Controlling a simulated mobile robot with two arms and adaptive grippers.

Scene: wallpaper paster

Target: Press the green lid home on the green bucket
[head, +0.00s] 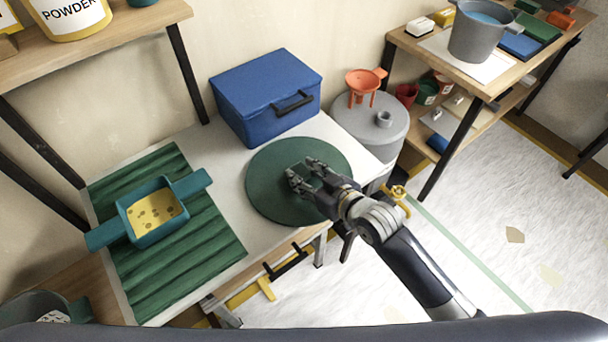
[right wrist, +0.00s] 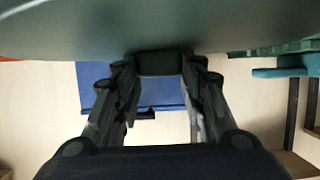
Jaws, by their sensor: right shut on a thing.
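The green lid (head: 265,193) is a wide, dark green disc over the front right part of the white table in the head view. Its surface (right wrist: 70,30) fills the top of the right wrist view. My right gripper (head: 305,177) reaches over the lid from the right, shut on the dark block-like handle (right wrist: 160,63) at its middle. No green bucket shows below the lid, which hides whatever is under it. I cannot tell whether the lid is seated or raised. My left gripper is out of view.
A blue box (head: 265,95) stands just behind the lid. A teal tray (head: 120,233) with yellow contents sits on a green corrugated sheet (head: 190,270) at left. A grey drum (head: 375,130) bearing an orange funnel (head: 365,80) stands at right. Floor is open at lower right.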

